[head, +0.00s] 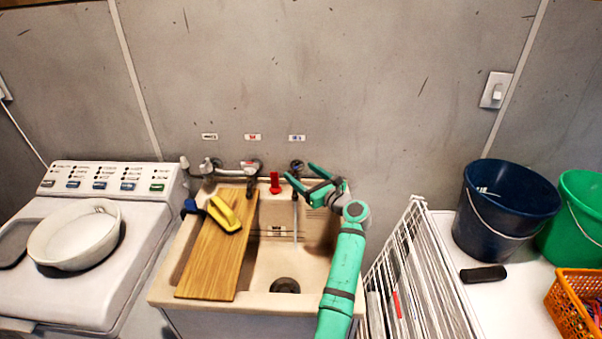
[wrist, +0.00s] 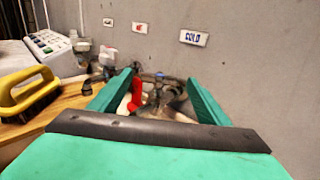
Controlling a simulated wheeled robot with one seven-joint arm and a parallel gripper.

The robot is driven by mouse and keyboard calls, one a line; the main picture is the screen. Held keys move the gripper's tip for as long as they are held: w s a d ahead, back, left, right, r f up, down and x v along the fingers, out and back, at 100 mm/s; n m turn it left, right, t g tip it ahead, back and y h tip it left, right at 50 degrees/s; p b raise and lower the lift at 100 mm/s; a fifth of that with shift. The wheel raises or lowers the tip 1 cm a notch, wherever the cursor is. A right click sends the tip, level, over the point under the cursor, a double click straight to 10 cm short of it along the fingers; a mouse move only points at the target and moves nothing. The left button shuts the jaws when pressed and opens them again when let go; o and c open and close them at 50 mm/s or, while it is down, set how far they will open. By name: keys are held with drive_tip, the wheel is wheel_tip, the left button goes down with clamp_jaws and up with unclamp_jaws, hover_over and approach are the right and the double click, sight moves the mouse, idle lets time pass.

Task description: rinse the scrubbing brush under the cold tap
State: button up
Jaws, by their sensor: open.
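The yellow scrubbing brush (head: 224,213) lies on the wooden board across the left of the sink. In the wrist view its yellow handle and dark bristles (wrist: 36,98) show at the left. A thin pale streak like running water (head: 295,218) hangs below the tap. My gripper (head: 303,176) is open and empty in front of the tap. In the wrist view a red lever (wrist: 136,97) shows between its fingers (wrist: 158,82); contact cannot be told.
The wooden board (head: 215,262) covers the sink's left part; the basin (head: 312,268) is open at right. A white drying rack (head: 420,270) stands right of the sink. A washing machine (head: 80,285) stands left, buckets (head: 500,215) on the right surface.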

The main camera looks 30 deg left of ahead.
drive_tip(key=shift+w+a, duration=0.15)
drive_tip(key=shift+a, duration=0.4)
drive_tip(key=c, duration=1.1)
drive_tip(key=shift+o, duration=0.2)
drive_tip(key=shift+f+m+t+h, duration=0.15)
drive_tip(key=shift+m+t+h, duration=0.45)
drive_tip(key=shift+m+t, duration=0.5)
drive_tip(key=shift+s+a+m+t+h, duration=0.1)
drive_tip(key=shift+s+m+t+h, duration=0.1)
drive_tip(key=shift+m+t+h, duration=0.5)
drive_tip(key=shift+s+a+m+t+h, duration=0.1)
drive_tip(key=shift+s+m+t+h, duration=0.15)
drive_tip(key=shift+t, duration=0.85)
drive_tip(key=shift+m+h, duration=0.25)
drive_tip(key=o, duration=1.1)
drive_tip(key=shift+c, duration=0.2)
